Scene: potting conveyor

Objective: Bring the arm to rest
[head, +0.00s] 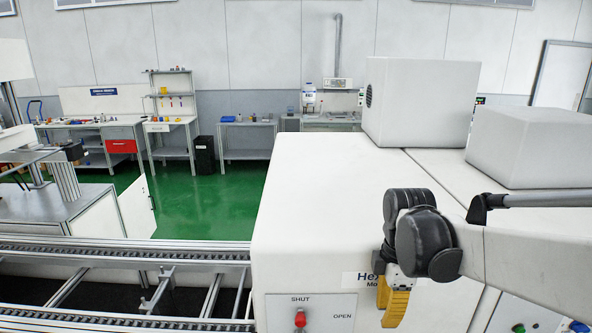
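My arm reaches in from the right edge, and its dark wrist joint is in front of the large white machine (318,190). My gripper (389,312), with yellow fingers, hangs down from the wrist in front of the machine's front face. The fingers overlap from this angle, so I cannot tell whether they are open or shut. No object shows in them. The gripper partly covers the machine's printed label (362,279).
The machine's front has a red knob (300,319) between SHUT and OPEN markings. A conveyor rail (120,250) runs along the lower left. White boxy housings (418,100) stand on the machine. Workbenches (172,122) line the back wall beyond clear green floor (205,205).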

